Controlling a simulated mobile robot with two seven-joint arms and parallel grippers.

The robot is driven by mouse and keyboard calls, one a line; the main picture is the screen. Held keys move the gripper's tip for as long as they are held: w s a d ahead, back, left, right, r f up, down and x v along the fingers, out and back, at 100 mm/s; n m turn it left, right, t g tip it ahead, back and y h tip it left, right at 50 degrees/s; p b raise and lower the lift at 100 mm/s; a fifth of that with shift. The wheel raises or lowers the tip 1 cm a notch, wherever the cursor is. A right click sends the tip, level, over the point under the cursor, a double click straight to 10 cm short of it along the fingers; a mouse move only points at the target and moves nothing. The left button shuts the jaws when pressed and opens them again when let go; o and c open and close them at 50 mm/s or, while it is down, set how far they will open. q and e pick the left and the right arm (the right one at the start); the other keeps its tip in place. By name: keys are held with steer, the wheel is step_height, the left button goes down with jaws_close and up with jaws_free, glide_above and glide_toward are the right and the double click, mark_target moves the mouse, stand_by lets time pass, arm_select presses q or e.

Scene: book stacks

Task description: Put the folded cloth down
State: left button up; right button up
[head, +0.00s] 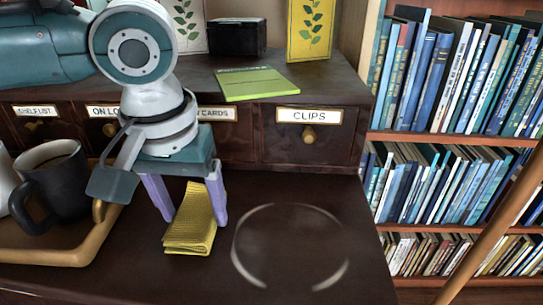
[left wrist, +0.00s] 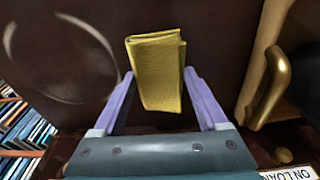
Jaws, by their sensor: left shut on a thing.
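The folded cloth (head: 189,236) is yellow and ribbed, and stands as a steep folded shape over the dark desk top (head: 290,205). My left gripper (head: 192,219) points down with its purple fingers on either side of the cloth, shut on it. In the left wrist view the cloth (left wrist: 155,70) sits between the two fingertips and sticks out beyond them. Its lower edge is close to the desk; I cannot tell whether it touches. My right gripper is not in view.
A pale ring mark (head: 236,250) lies on the clear desk to the right of the cloth. A tan tray (head: 60,255) with a dark mug (head: 55,185) is at left. Drawers (head: 305,130) stand behind, with a green booklet (head: 255,83) on top. Bookshelves (head: 450,137) are at right.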

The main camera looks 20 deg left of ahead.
mark_target(190, 220)
arm_select(q)
steer(key=o, duration=1.1)
steer(key=shift+f, duration=0.1)
step_height(190, 220, up, 12)
steer(key=s+p, duration=0.2)
steer(key=p, duration=0.3)
steer(key=s+d+f+m+t+h, duration=0.1)
steer(key=s+d+f+m+h, duration=0.15)
steer(key=d, duration=0.35)
steer(key=s+d+f+m+t+h, duration=0.1)
steer(key=s+d+f+m, duration=0.25)
steer(key=d, duration=0.25)
steer(key=s+a+f+y, duration=0.2)
steer(key=s+a, duration=0.6)
steer(key=shift+s+f+y, duration=0.35)
steer(key=shift+f, duration=0.05)
